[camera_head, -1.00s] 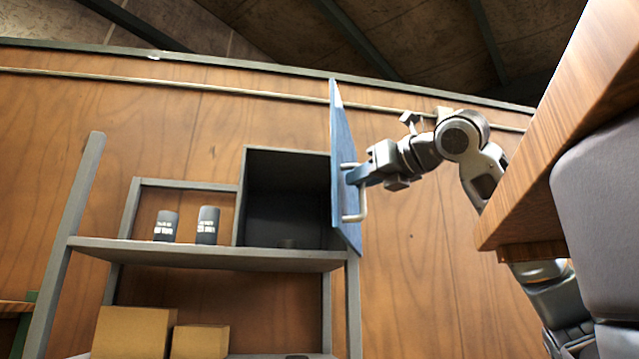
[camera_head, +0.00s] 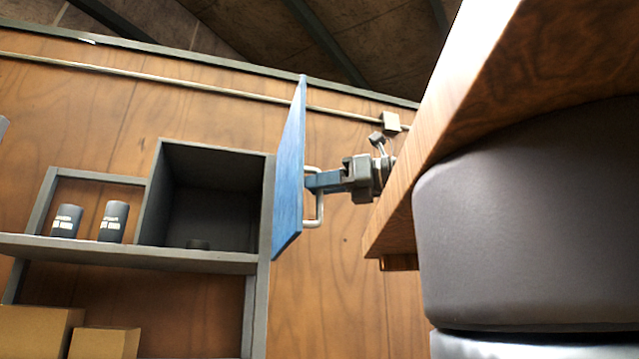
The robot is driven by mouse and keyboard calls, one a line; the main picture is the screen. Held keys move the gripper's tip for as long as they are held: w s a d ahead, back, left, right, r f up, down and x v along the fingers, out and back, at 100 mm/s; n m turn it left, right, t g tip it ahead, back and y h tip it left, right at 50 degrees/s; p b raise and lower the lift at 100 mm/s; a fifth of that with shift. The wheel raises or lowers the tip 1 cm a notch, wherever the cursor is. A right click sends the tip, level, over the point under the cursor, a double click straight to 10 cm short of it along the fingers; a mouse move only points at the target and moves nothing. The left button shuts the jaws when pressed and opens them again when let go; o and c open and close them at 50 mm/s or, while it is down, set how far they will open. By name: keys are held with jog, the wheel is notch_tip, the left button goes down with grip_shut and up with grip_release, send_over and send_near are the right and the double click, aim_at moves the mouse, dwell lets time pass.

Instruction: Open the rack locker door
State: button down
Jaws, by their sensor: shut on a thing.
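The blue locker door (camera_head: 289,175) stands swung wide open at the right side of the dark rack locker (camera_head: 208,197), and the locker's inside shows. A pale bar handle (camera_head: 319,210) is on the door's right-hand face. My gripper (camera_head: 312,182) is shut on the handle, reaching in from the right. Most of my arm is hidden behind the wooden board at the right.
Two dark canisters (camera_head: 114,221) stand on the grey rack shelf (camera_head: 130,252) left of the locker. Cardboard boxes (camera_head: 104,343) sit below. A wooden board (camera_head: 440,140) and a grey rounded body fill the right side. A wooden wall stands behind.

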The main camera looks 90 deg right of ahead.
jog(key=shift+d+r, duration=0.1)
jog(key=shift+d, duration=0.15)
jog(key=c, duration=1.2)
grip_release()
jog(key=shift+d, duration=0.1)
jog(key=shift+c, duration=0.2)
jog(key=b+v, duration=0.2)
jog(key=v, duration=0.5)
jog(key=shift+s, duration=0.3)
